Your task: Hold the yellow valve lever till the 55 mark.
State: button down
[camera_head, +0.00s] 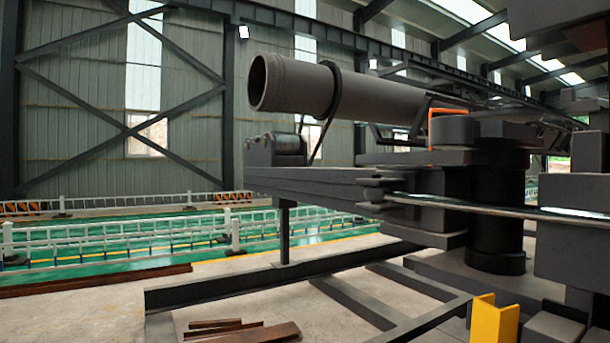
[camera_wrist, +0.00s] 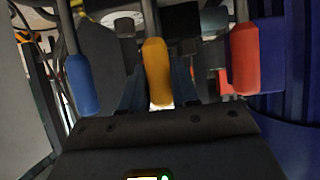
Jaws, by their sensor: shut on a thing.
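The yellow valve lever (camera_wrist: 157,72) hangs in the middle of the wrist view, with a rounded yellow grip on a thin metal rod. My gripper (camera_wrist: 158,92) is shut on it, with a dark finger on each side of the yellow grip. A blue lever (camera_wrist: 82,85) stands to its left and a red lever (camera_wrist: 244,60) to its right, both apart from my fingers. Pale round shapes show at the top edge of the wrist view, but no 55 mark can be read. My gripper and the levers do not show in the head view.
In the head view, a large grey pipe (camera_head: 300,86) lies above dark steel beams, and a yellow upright piece (camera_head: 494,318) stands at the lower right. White railings (camera_head: 110,237) line a green floor behind. Blue ribbed material (camera_wrist: 290,60) is close on the right in the wrist view.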

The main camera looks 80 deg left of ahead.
jog(key=shift+s+d+f+b, duration=0.1)
jog(key=shift+s+f+b, duration=0.1)
jog(key=shift+b, duration=0.4)
jog(key=shift+s+d+t+b, duration=0.1)
jog(key=shift+s+t+b, duration=0.1)
jog(key=shift+t+b, duration=0.35)
jog(key=shift+r, duration=0.15)
jog(key=shift+s+d+t+y+b, duration=0.15)
jog(key=shift+s+t+y+b, duration=0.25)
jog(key=shift+b, duration=1.25)
jog(key=shift+s, duration=0.1)
